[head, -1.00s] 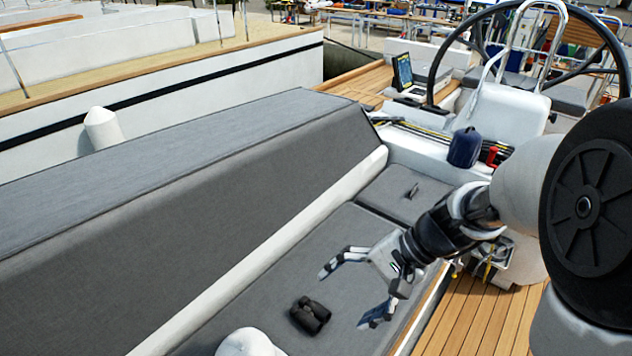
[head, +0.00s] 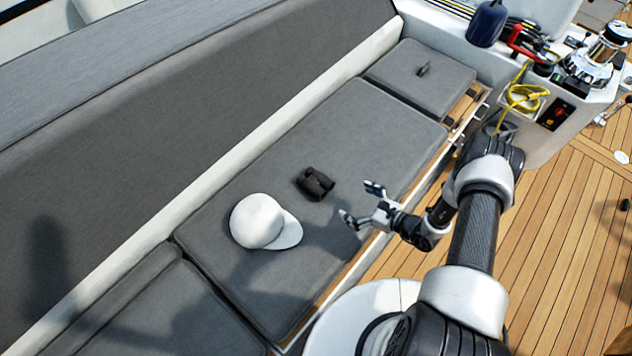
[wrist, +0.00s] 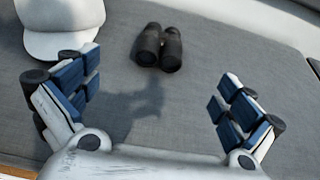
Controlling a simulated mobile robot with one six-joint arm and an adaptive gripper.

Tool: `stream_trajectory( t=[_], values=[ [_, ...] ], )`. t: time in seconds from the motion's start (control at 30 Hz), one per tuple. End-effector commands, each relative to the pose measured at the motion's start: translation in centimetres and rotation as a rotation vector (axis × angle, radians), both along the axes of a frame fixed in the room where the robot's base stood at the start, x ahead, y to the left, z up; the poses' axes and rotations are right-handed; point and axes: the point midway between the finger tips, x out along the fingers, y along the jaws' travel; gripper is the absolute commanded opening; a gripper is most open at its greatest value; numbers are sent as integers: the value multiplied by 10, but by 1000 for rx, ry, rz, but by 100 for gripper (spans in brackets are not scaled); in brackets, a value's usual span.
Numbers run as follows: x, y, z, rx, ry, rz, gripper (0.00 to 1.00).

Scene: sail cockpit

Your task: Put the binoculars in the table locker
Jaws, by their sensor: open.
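The black binoculars (head: 315,184) lie on the grey bench cushion (head: 345,130), just right of a white cap. My gripper (head: 362,203) is open and empty, to the right of the binoculars and apart from them. In the wrist view the binoculars (wrist: 158,47) lie beyond the open fingers (wrist: 155,100), between them in line but farther off. No table or table locker can be made out in these views.
The white cap (head: 264,222) lies close beside the binoculars. A smaller cushion with a dark pull tab (head: 422,69) is at the bench's far end. A blue fender (head: 488,24) and yellow rope (head: 525,96) are at the upper right. Teak floor (head: 560,230) lies open at right.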

Motion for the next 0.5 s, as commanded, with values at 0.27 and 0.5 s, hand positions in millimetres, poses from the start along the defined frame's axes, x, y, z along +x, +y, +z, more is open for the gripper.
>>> stream_trajectory(
  t=[0.27, 0.5],
  values=[
    [20, 30, -24, 3, 7, -9, 100],
    [50, 68, -43, 3, 5, -9, 100]
  ],
)
